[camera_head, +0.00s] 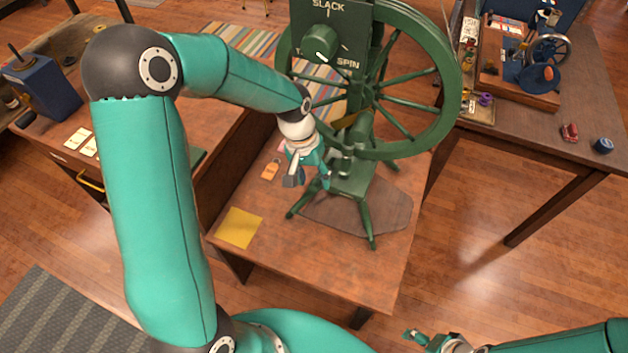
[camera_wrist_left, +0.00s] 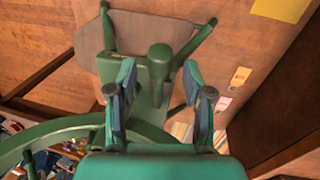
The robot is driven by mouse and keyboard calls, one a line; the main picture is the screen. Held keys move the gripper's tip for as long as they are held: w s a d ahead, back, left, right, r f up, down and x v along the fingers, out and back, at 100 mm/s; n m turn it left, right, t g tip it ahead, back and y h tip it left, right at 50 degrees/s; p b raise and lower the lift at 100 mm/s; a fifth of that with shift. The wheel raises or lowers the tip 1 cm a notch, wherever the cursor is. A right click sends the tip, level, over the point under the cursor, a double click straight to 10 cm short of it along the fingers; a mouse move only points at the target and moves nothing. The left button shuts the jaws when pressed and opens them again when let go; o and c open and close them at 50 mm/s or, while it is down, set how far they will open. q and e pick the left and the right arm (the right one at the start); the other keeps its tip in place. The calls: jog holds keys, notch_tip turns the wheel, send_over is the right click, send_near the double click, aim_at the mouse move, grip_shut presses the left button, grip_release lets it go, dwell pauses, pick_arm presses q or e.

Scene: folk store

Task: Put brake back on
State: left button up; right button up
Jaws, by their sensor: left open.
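A green spinning wheel (camera_head: 447,75) stands on a brown wooden table. Its upright panel (camera_head: 350,20) carries a round green knob (camera_head: 318,40) with a white mark, and the words SLACK and SPIN; another label is partly hidden. I cannot tell which part is the brake. My left gripper (camera_head: 309,179) is open beside the wheel's lower frame. In the left wrist view its fingers (camera_wrist_left: 158,82) are spread, with a round-topped green post (camera_wrist_left: 159,58) of the frame showing between them; contact is unclear. My right gripper (camera_head: 420,337) is low at the front, its jaws unclear.
An orange tag (camera_head: 271,169) and a yellow sheet (camera_head: 239,228) lie on the table's left side. A second table at right holds a blue hand-wheel device (camera_head: 540,75). A left table holds cards (camera_head: 77,138) and a blue box (camera_head: 42,88).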

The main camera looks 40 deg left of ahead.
pick_arm(q)
jog(key=shift+d+f, duration=0.15)
jog(key=shift+f, duration=0.8)
grip_shut()
